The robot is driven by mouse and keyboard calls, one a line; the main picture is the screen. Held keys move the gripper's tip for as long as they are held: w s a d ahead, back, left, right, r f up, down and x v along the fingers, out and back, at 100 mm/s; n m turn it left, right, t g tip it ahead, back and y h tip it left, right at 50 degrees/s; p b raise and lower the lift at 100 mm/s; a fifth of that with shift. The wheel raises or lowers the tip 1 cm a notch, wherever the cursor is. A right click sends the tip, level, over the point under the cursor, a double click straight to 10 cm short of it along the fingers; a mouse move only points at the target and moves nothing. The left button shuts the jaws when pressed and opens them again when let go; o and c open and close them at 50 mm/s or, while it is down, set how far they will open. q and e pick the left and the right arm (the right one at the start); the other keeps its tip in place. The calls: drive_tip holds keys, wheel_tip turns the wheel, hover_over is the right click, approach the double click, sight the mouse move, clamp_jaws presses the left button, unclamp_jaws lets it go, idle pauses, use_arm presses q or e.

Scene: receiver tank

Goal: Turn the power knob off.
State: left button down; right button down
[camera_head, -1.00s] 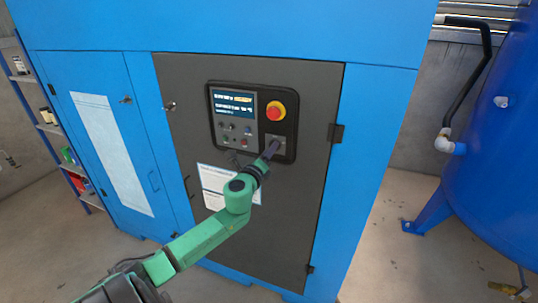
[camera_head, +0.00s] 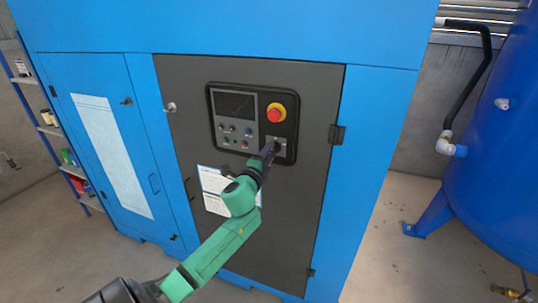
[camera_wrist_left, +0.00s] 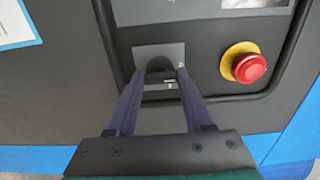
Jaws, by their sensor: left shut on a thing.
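The power knob (camera_wrist_left: 159,67) is dark and sits on a grey plate (camera_wrist_left: 145,51) at the lower part of the control panel (camera_head: 223,131). In the head view my gripper mostly covers it. My left gripper (camera_wrist_left: 160,75) has its two fingers on either side of the knob and is shut on it. In the head view the left gripper (camera_head: 271,150) reaches the panel's lower right. The panel's screen (camera_head: 235,103) is dark. My right gripper is in neither view.
A red emergency button on a yellow base (camera_head: 275,112) sits just above the knob; it also shows in the wrist view (camera_wrist_left: 248,67). Small buttons lie left of the knob. A paper sheet (camera_head: 212,184) is below. A blue tank (camera_head: 490,150) stands at right.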

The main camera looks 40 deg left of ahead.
use_arm(q)
drive_tip(key=shift+r, duration=0.1)
idle(0.3)
drive_tip(key=shift+c, duration=1.5)
unclamp_jaws()
drive_tip(key=b+v, duration=0.3)
drive_tip(key=v, duration=1.1)
drive_tip(key=shift+s, duration=0.25)
drive_tip(key=shift+d, duration=0.1)
